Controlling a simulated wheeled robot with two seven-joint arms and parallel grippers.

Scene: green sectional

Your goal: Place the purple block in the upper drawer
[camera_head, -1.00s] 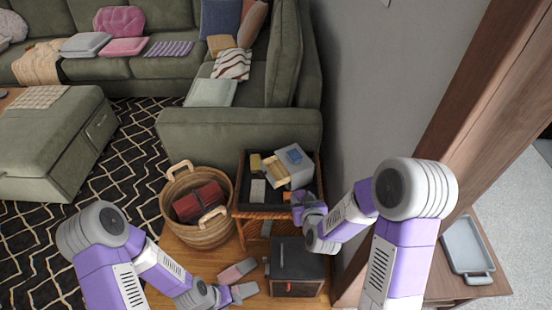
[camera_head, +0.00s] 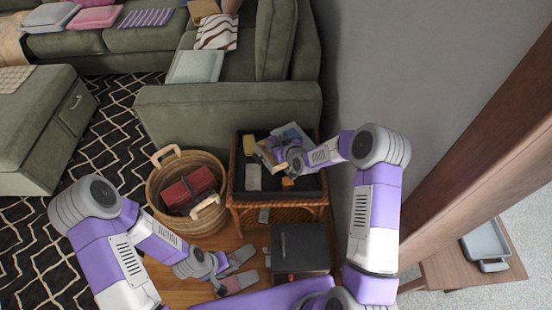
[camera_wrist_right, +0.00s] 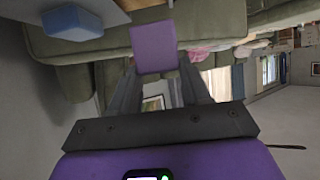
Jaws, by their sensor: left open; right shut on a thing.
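My right gripper (camera_head: 275,156) is over the black-topped wicker table, beside the small drawer unit (camera_head: 296,132), and covers part of it. In the right wrist view the purple block (camera_wrist_right: 154,47) is held at the tips of the right fingers. The unit's light wooden drawer (camera_head: 265,152) shows partly beside the gripper; how far it stands out, and which drawer it is, I cannot tell. A blue block (camera_wrist_right: 72,22) shows near a pale surface in the wrist view. My left gripper (camera_head: 243,270) is open and empty, low over the wooden floor.
On the wicker table (camera_head: 234,190) are a yellow block (camera_head: 249,147), a grey block (camera_head: 254,177) and an orange piece (camera_head: 288,183). A wicker basket (camera_head: 160,205) with a red item stands left. A black box (camera_head: 300,245) stands in front. The sofa and wall bound the back and right.

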